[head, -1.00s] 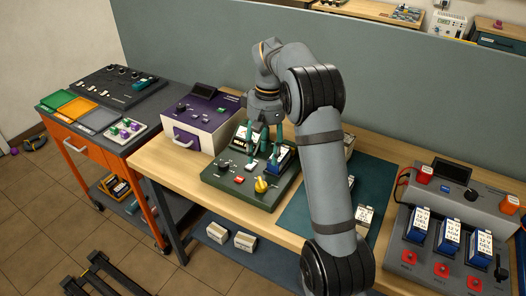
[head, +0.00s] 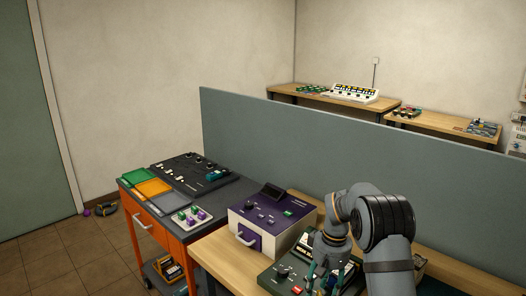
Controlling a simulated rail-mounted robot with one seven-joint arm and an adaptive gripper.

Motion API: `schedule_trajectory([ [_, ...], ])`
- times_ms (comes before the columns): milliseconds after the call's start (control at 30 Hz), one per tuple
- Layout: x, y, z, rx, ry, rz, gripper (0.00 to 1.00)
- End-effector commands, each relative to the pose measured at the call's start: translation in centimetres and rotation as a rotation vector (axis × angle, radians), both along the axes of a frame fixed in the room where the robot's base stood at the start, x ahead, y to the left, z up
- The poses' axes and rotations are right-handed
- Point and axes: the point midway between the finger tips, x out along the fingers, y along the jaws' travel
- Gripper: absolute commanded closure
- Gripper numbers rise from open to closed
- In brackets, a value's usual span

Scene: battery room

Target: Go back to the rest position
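My gripper (head: 322,277) shows at the lower right of the head view, pointing down over the dark green panel (head: 268,279) on the wooden bench. Its greenish fingers stand apart on either side of the panel's upper part. The fingertips are near the bottom of the picture, and I cannot tell whether they touch anything. A battery-like block with a pale label (head: 306,247) stands just behind the gripper. My arm arches over the bench from the right.
A purple and cream box (head: 262,222) with a handle stands left of the gripper. An orange cart (head: 140,215) with coloured trays is further left. A grey-green partition (head: 300,150) runs behind the bench. The space above the bench is clear.

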Motion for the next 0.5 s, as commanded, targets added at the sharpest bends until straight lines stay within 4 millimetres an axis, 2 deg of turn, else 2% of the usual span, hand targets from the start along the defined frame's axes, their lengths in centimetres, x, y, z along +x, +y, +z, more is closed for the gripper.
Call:
schedule_trajectory([
  [100,-0.1,0.1,-1.7,0.0,0.003,-0.001,0.51],
  [200,-0.1,0.1,-2.5,0.0,0.0,-0.001,0.51],
  [500,0.0,0.1,-2.7,0.0,-0.001,-0.023,0.51],
])
